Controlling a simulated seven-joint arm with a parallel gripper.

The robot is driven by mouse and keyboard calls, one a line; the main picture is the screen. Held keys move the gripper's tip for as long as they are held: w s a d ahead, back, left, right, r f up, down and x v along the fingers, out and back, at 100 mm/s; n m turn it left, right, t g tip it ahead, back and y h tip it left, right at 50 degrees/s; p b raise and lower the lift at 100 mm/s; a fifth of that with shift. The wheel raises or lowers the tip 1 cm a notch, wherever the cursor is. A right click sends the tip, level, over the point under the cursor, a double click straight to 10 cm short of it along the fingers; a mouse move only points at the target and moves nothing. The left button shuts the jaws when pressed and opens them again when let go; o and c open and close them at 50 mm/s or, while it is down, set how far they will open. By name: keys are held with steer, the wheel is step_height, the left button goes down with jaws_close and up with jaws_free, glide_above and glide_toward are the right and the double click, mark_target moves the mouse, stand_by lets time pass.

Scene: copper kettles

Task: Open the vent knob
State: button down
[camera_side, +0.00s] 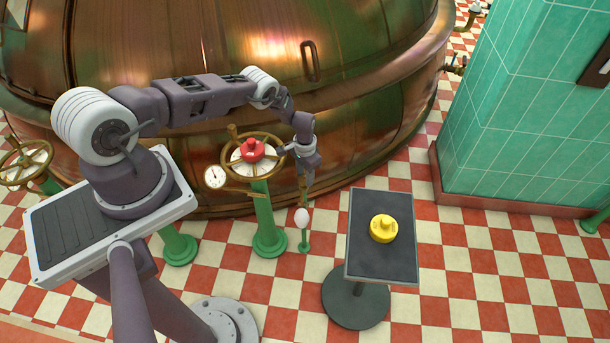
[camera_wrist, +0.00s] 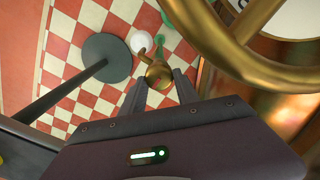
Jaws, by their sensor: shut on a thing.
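The vent knob (camera_wrist: 158,74) is a small brass piece with a short spout or lever. In the wrist view it sits between my two finger tips. My gripper (camera_side: 304,180) points down in the side view, right of the brass handwheel, and is shut on the knob. My gripper also shows at the bottom of the wrist view (camera_wrist: 160,82). In the side view the knob is mostly hidden by the fingers. A white round piece (camera_side: 301,217) on a small green stand (camera_side: 304,245) is below it.
A brass handwheel (camera_side: 277,147) with a red cap (camera_side: 252,150) stands close left of my gripper, on a green post (camera_side: 265,215). The copper kettle (camera_side: 370,130) is behind. A dark-topped stand (camera_side: 365,260) with a yellow knob-like piece (camera_side: 382,228) is to the right.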

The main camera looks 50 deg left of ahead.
steer(key=c, duration=0.9)
jaws_free()
step_height(320, 180, up, 7)
steer(key=shift+r, duration=0.1)
